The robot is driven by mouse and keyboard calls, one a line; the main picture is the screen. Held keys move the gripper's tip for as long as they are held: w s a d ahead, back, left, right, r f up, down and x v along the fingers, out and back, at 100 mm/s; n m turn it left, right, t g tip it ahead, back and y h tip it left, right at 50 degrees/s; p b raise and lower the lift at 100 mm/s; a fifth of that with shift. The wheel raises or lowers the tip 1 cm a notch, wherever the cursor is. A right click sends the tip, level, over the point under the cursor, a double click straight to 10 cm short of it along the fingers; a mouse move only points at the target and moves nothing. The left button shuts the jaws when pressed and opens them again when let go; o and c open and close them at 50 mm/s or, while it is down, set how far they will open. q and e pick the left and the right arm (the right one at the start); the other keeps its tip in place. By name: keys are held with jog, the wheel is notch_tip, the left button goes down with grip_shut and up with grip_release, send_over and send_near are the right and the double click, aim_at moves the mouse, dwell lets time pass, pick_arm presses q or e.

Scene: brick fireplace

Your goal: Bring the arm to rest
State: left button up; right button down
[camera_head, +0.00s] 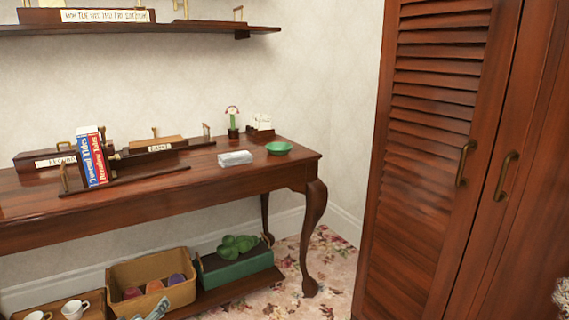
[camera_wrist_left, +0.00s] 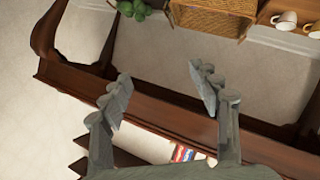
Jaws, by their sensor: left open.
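My left gripper (camera_wrist_left: 158,78) is open, with its two grey fingers wide apart and nothing between them in the left wrist view. In the head view only a small grey tip of it (camera_head: 157,308) shows at the bottom edge, in front of the wicker basket (camera_head: 150,276). The wrist view looks upside down past the wooden table's edge (camera_wrist_left: 165,117), with the basket (camera_wrist_left: 215,20) beyond the fingertips. The fingers appear clear of the table and basket. My right gripper is in neither view.
The table (camera_head: 250,178) bears blue and red books (camera_head: 92,160), a grey-white block (camera_head: 235,158) and a green bowl (camera_head: 279,148). Below are white cups (camera_head: 74,309) and a green box (camera_head: 236,266). A louvred cabinet (camera_head: 430,150) stands right; patterned floor (camera_head: 325,265) lies open between.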

pick_arm(q)
jog(key=s+d+f+m+g, duration=0.2)
jog(key=s+f, duration=0.3)
jog(key=s, duration=0.5)
jog(key=s+d+f+m+g, duration=0.3)
jog(key=s+f+m+g, duration=0.1)
jog(key=s, duration=0.6)
jog(key=s+d+f+m+g, duration=0.2)
jog(key=s+f, duration=0.4)
jog(key=s, duration=0.3)
jog(key=shift+s+d+m+g, duration=0.15)
jog(key=shift+s+m+g, duration=0.35)
jog(key=shift+g, duration=0.5)
jog(key=shift+w, duration=0.1)
